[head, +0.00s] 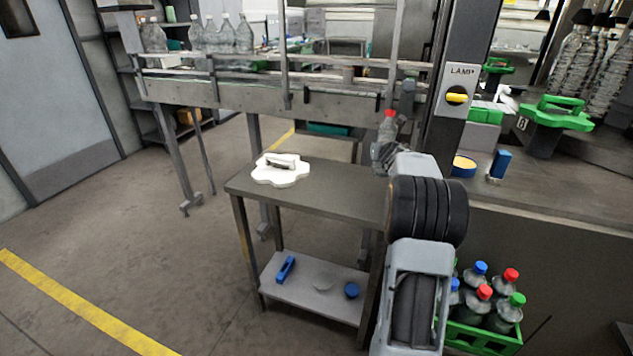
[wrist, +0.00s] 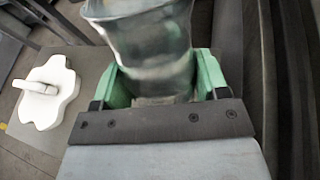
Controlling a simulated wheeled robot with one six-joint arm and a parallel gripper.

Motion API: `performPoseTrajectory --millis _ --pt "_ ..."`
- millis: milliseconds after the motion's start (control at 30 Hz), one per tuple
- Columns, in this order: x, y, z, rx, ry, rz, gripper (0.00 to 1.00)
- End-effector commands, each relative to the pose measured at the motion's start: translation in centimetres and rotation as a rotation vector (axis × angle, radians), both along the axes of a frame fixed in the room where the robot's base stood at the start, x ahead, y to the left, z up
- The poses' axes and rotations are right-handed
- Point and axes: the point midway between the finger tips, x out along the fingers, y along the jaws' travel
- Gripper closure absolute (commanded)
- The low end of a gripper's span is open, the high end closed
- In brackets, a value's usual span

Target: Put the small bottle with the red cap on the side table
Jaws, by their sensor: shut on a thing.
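A small clear bottle with a red cap (head: 388,126) is held upright in my gripper, seen past my arm in the head view. In the wrist view the clear bottle (wrist: 150,45) fills the space between the green fingers of my gripper (wrist: 158,80), which are shut on it. Its cap is out of the wrist view. The side table (head: 327,192) is a dark-topped table with a lower shelf. The bottle appears above its right rear end; the exact height is hard to tell.
A white scalloped object with a handle (head: 280,169) stands on the table's left part and shows in the wrist view (wrist: 45,92). A green crate (head: 484,338) of capped bottles is at lower right. A conveyor (head: 270,98) with clear bottles runs behind. The tabletop's middle is clear.

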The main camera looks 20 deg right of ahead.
Motion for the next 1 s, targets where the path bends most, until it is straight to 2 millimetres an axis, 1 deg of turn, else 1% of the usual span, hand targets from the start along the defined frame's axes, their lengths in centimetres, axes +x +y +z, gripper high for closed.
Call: performPoseTrajectory --millis 33,300,367,433,567,700,833,1000 --pt "0.3 0.6 0.6 -0.017 -0.023 0.045 0.74" --pt "1.6 4.2 3.0 -0.107 -0.178 0.289 0.74" --pt "1.7 4.6 3.5 -0.128 -0.220 0.315 0.74" --pt "1.8 4.7 3.5 -0.145 -0.249 0.320 0.74" --pt "1.8 4.7 2.5 -0.158 -0.275 0.319 0.74" --pt "1.8 4.7 0.2 -0.163 -0.284 0.316 0.74" --pt "1.8 4.7 -1.6 -0.166 -0.284 0.316 0.74" --pt "1.8 4.7 -2.6 -0.168 -0.286 0.317 0.74"
